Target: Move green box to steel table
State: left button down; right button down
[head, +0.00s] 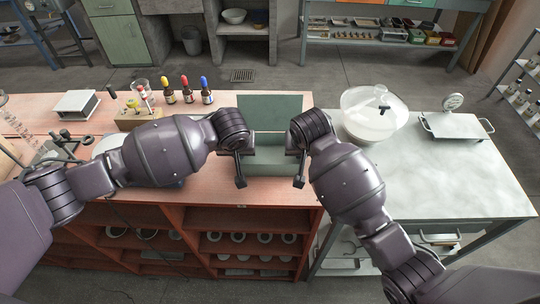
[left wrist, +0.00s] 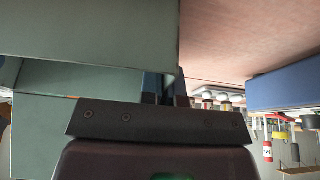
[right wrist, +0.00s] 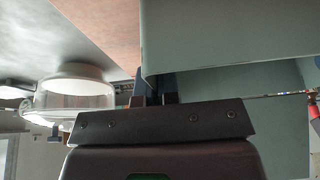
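The green box (head: 270,168) stands on the reddish bench top near its right end, its lid (head: 270,112) raised at the back. My left gripper (head: 248,151) is at its left side and my right gripper (head: 291,152) at its right side, both pointing inward. In the left wrist view, the fingers (left wrist: 167,88) are close together at the box's edge, seemingly shut on its side. The right wrist view shows the same with the fingers (right wrist: 155,88) at the other side. The fingertips are partly hidden. The steel table (head: 470,185) adjoins the bench on the right.
On the steel table, a glass bowl-like vessel (head: 372,118) stands at the back left and a scale (head: 453,122) at the back right; its front and middle are clear. Several dropper bottles (head: 187,92) and a wooden holder (head: 137,118) stand left of the box.

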pick_arm(q)
jog(key=shift+r, duration=0.15)
pick_arm(e)
jog(key=shift+r, duration=0.15)
